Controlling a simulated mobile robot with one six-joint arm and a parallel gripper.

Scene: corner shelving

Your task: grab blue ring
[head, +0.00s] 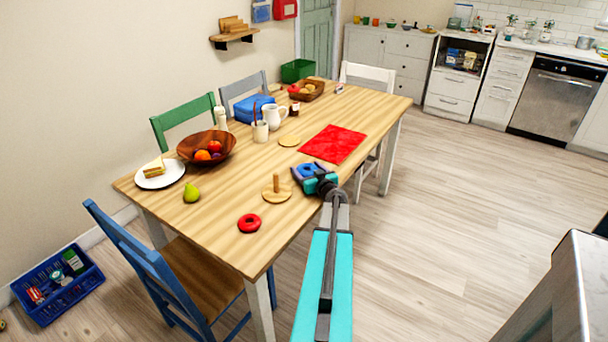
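A blue ring (306,170) shows at the end of my arm, over the right side of the wooden table. My gripper (310,174) is right at the ring and partly covers it. The view is too small to tell whether the fingers are open around it or shut on it, or whether the ring touches the table. A round wooden base with an upright peg (277,188) stands just left of my gripper, with no ring on the peg. A red ring (249,223) lies flat nearer the table's front edge.
A blue chair (150,265) stands at the front left. The floor right of the table is clear.

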